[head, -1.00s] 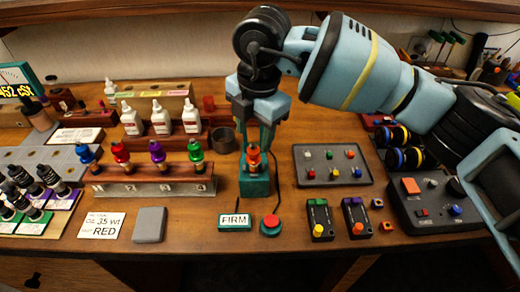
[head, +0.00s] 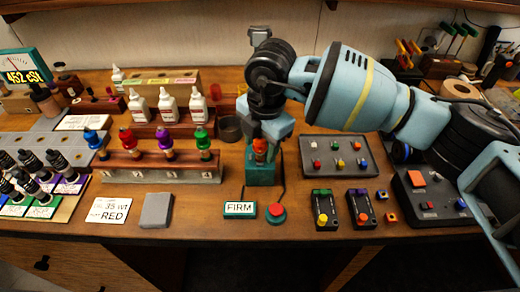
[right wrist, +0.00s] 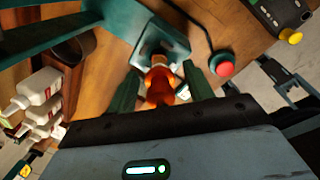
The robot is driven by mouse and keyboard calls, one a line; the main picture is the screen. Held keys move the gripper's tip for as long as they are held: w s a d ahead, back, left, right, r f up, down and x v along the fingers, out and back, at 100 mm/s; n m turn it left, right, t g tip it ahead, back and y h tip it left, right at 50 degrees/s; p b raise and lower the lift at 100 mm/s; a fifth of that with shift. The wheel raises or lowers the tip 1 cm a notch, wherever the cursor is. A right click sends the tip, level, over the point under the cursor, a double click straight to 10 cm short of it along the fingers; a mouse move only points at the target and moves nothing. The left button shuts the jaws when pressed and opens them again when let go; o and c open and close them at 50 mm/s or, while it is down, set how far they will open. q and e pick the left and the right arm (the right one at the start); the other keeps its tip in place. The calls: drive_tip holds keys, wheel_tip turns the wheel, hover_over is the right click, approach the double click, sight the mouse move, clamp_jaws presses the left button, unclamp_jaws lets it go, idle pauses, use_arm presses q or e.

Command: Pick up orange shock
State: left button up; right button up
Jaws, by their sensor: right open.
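The orange shock (head: 260,148) stands upright on a teal stand (head: 260,175) near the middle of the bench. In the right wrist view the orange shock (right wrist: 160,82) sits between my two teal fingers, with its base toward the stand (right wrist: 160,38). My right gripper (head: 262,146) comes down from above around the shock. In the right wrist view the right gripper (right wrist: 160,90) is open, with a finger on each side of the shock. Whether either finger touches it is hard to tell. My left gripper is not seen.
A rack (head: 160,170) of green, purple, red and blue shocks stands to the left. A FIRM sign (head: 240,209) and a red button (head: 277,212) are in front. A grey button panel (head: 337,157) is to the right. White bottles (head: 168,105) stand behind the rack.

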drive_tip(key=shift+f, duration=0.4)
drive_tip(key=shift+a, duration=0.1)
drive_tip(key=c, duration=1)
drive_tip(key=shift+r, duration=0.1)
wheel_tip(320, 180, up, 12)
drive_tip(key=s, duration=0.2)
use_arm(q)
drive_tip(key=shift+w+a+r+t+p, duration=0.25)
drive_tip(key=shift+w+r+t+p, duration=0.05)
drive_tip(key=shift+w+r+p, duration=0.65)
use_arm(e)
drive_tip(key=s, duration=1.4)
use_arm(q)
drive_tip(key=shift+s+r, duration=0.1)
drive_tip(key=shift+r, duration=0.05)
